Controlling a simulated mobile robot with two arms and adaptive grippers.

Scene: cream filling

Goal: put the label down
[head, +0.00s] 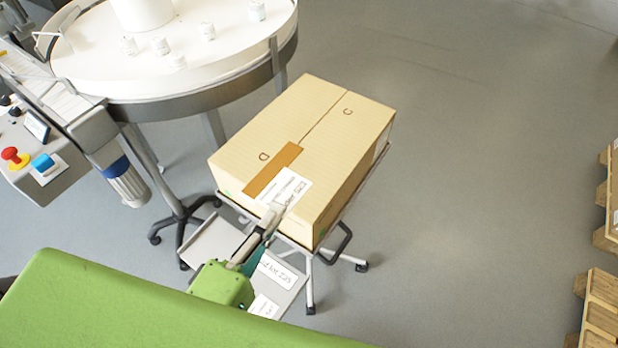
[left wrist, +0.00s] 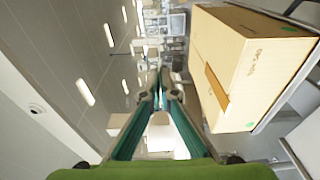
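A white printed label (head: 291,184) shows at the tips of my left gripper (head: 272,214) in the head view, over the top of a closed cardboard box (head: 335,140). It appears beside the brown tape (head: 272,170), towards the box's front edge. The fingers look nearly together on the label's near edge. In the left wrist view the gripper (left wrist: 162,86) fingers converge, with the box (left wrist: 255,65) to their right; the label cannot be made out there. Whether the label touches the box top is unclear. My right gripper is in neither view.
The box stands on a wheeled cart (head: 340,243). A tray (head: 290,280) with more white labels (head: 278,270) lies below my left gripper. A round white table (head: 100,70) with small jars is at upper left. Wooden pallets (head: 602,305) are at right; the floor between is clear.

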